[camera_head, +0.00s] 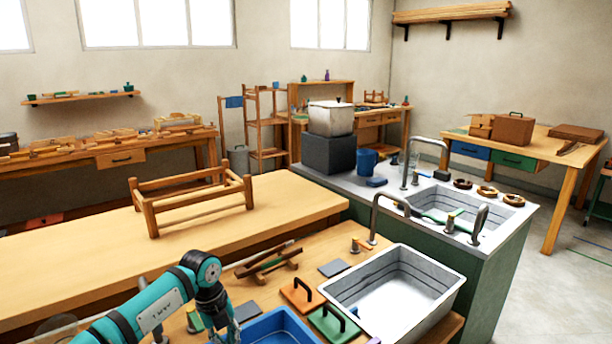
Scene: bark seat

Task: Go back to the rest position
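My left arm reaches in from the bottom left, teal with a dark wrist. Its gripper (226,328) points down at the bottom edge, just left of a blue tray (275,328). The fingers are small and partly cut off, so I cannot tell whether they are open or shut, or if they hold anything. My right gripper is not in view. A wooden stool frame (150,211) without a seat stands on the long wooden bench (300,195), beyond the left arm and apart from it.
Near the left gripper are an orange lidded board (301,295), a green one (333,325), a dark wooden rack (268,262) and a grey basin (390,295). A counter (505,225) with a sink stands at right. The bench's left part is clear.

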